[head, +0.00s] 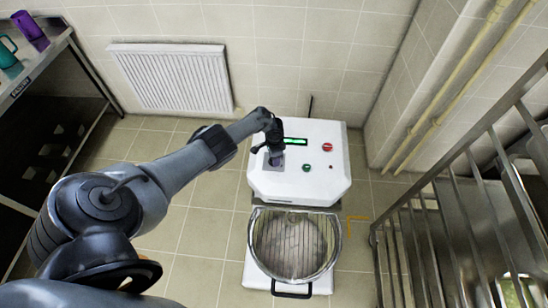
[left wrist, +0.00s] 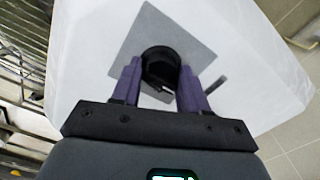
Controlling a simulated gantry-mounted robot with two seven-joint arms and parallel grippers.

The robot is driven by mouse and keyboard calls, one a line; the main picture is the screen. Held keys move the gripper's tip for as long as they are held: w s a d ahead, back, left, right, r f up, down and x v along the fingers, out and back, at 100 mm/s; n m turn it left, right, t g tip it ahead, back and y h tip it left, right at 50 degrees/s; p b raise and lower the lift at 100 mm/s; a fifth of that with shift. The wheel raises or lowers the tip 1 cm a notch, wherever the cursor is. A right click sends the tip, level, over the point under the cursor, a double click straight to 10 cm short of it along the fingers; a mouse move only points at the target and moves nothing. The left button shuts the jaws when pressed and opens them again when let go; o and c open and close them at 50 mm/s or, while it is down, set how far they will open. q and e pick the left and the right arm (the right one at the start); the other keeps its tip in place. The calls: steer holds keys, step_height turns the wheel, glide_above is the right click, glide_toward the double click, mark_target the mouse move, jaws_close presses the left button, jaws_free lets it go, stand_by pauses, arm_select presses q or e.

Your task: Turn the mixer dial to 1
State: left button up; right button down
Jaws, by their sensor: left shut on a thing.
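The mixer (head: 300,187) is a white machine standing on the tiled floor against the wall, with a green-lit display (head: 296,141) on its sloped top. Its dial (left wrist: 159,62) is a round black knob on a grey square plate (left wrist: 195,38). My left gripper (left wrist: 160,72) is shut on the dial, one purple finger on each side of it. In the head view my left gripper (head: 274,150) comes down on the left part of the mixer's top and hides most of the dial. The dial's numbers cannot be read. My right gripper is not in view.
A red button (head: 327,147) and a green button (head: 306,168) sit right of the dial. A bowl with a wire guard (head: 290,245) is at the mixer's front. A metal rack (head: 450,220) stands at right, a shelf with cups (head: 30,30) at upper left.

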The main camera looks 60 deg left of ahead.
arm_select(q)
steer(key=o, duration=1.1)
steer(key=shift+r+p, duration=0.4)
steer(key=shift+r, duration=0.15)
step_height(320, 180, up, 9)
steer(key=p, duration=0.5)
steer(key=shift+f, duration=0.2)
steer(key=shift+r+p, duration=0.45)
steer(key=shift+r, duration=0.1)
